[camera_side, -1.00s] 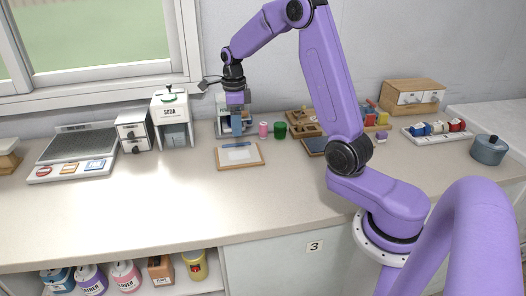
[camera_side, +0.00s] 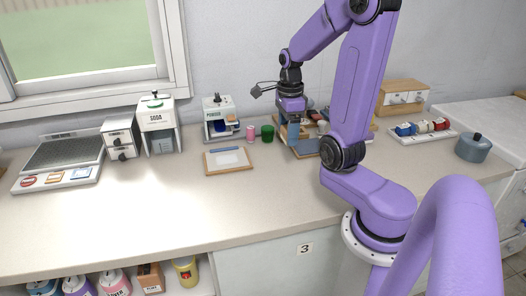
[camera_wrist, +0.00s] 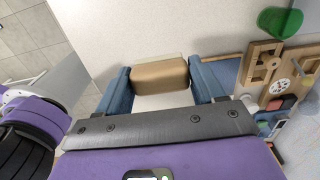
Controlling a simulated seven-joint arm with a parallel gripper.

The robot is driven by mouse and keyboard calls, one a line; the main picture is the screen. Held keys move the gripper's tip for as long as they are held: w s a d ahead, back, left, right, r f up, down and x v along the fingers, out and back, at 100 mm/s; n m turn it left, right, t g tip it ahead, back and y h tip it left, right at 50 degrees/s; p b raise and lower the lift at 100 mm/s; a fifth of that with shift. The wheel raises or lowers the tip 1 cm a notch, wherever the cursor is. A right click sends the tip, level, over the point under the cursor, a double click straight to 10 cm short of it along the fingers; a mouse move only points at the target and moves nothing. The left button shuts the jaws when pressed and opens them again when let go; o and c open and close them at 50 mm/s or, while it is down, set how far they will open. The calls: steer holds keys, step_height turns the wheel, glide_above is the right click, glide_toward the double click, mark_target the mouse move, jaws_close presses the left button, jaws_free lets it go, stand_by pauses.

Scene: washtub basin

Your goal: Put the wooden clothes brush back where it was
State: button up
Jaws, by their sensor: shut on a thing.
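The wooden clothes brush (camera_wrist: 160,74) shows in the wrist view as a tan-brown block with a pale strip along its far edge. It sits between the two blue fingers, which press on its ends. In the side view my gripper (camera_side: 294,146) hangs over the back of the counter, right of the green cup and at the left edge of a dark blue flat tray (camera_side: 307,153). The brush is mostly hidden there by the fingers. I cannot tell how high it is above the counter.
A green cup (camera_side: 267,132) and a pink cup (camera_side: 250,132) stand left of my gripper. A white powder dispenser (camera_side: 218,108) and a wood-framed board (camera_side: 228,168) are further left. Wooden boards with small parts (camera_wrist: 262,70) lie close to the right finger. The front counter is clear.

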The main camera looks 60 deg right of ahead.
steer(key=w+d+f, duration=0.4)
steer(key=w, duration=0.3)
glide_above(263, 156)
steer(key=f, duration=0.4)
steer(key=shift+s+a+f, duration=0.1)
steer(key=shift+s+f, duration=0.1)
steer(key=shift+f, duration=0.2)
steer(key=shift+w+f, duration=0.15)
steer(key=shift+f, duration=0.8)
steer(key=shift+w+f, duration=0.1)
steer(key=shift+f, duration=0.8)
steer(key=shift+f, duration=0.1)
steer(key=o, duration=1.1)
